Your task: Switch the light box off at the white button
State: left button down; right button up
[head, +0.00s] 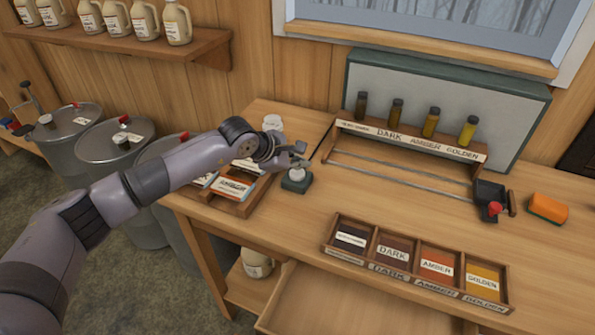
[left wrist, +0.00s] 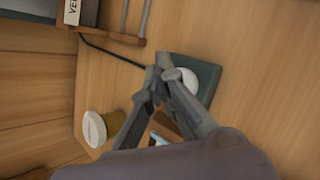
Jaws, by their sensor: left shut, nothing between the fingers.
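The white button (head: 297,173) sits on a small dark green switch box (head: 296,185) on the table, left of the vial rack. In the left wrist view the white button (left wrist: 188,79) shows just beside my fingertips on the green box (left wrist: 207,75). My left gripper (head: 300,155) is shut and empty, just above and behind the button; I cannot tell whether it touches. The light box (head: 440,95) stands upright at the back of the table, with a green frame and a dull grey face without visible glow. My right gripper is out of view.
A wooden rack (head: 400,140) with several amber vials stands before the light box. Small boxes in a wooden tray (head: 215,205) lie left of the switch box. A sectioned colour tray (head: 415,262) and orange sponge (head: 547,209) lie to the right. A cable (left wrist: 110,52) leaves the switch box.

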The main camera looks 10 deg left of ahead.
aim_at(298, 174)
pick_arm(q)
jog(key=shift+r, duration=0.1)
notch_tip(298, 174, up, 6)
jog(key=shift+f+p, duration=0.1)
jog(key=shift+p, duration=0.8)
